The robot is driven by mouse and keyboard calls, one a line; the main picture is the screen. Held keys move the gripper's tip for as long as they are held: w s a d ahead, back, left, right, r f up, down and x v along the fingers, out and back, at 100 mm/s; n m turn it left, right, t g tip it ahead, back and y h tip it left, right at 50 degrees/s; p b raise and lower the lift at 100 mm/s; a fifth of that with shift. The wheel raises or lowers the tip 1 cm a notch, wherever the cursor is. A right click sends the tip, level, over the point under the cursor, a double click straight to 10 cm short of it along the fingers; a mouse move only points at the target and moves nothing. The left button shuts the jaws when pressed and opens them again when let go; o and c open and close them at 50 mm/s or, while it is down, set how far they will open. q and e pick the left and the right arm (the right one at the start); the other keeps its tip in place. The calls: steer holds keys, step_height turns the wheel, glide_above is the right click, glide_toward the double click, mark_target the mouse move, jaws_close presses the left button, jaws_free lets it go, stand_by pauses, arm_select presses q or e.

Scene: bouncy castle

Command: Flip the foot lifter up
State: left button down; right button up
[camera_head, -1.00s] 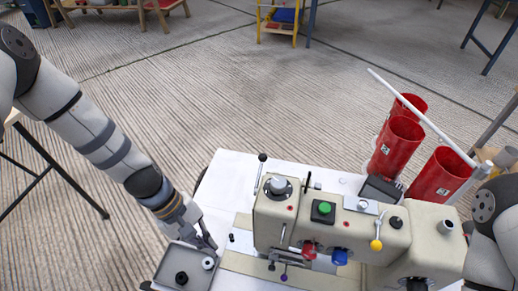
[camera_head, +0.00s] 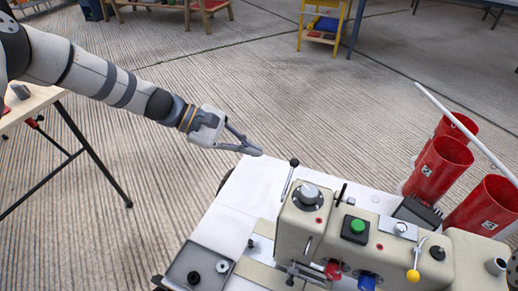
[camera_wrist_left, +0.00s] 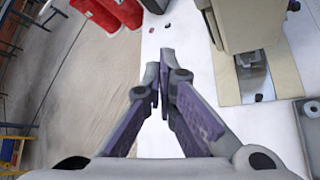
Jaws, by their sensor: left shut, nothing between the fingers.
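The beige sewing machine (camera_head: 330,235) stands on a white table (camera_head: 240,205). It carries a slim lever with a black ball (camera_head: 294,162) at its left end and a lever with a yellow ball (camera_head: 413,275) in front. I cannot tell for sure which lever is the foot lifter. My left gripper (camera_head: 258,151) is shut and empty, raised near the table's far left corner, left of the black-ball lever and apart from it. In the left wrist view its fingertips (camera_wrist_left: 158,80) meet over the white table, with the machine's head (camera_wrist_left: 245,25) at the upper right. My right gripper is out of view.
A grey tray (camera_head: 178,272) with small round parts lies at the table's front left. Red cylinders (camera_head: 440,168) and a white rod (camera_head: 465,133) stand at the back right. A wooden bench (camera_head: 30,105) is at the left.

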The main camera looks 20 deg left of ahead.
mark_target(289, 179)
arm_select(q)
steer(key=b+x, duration=0.1)
steer(key=x, duration=0.7)
steer(key=r, duration=0.1)
steer(key=s+r+p, duration=0.1)
steer(key=s+d+r+p, duration=0.1)
steer(key=shift+r, duration=0.3)
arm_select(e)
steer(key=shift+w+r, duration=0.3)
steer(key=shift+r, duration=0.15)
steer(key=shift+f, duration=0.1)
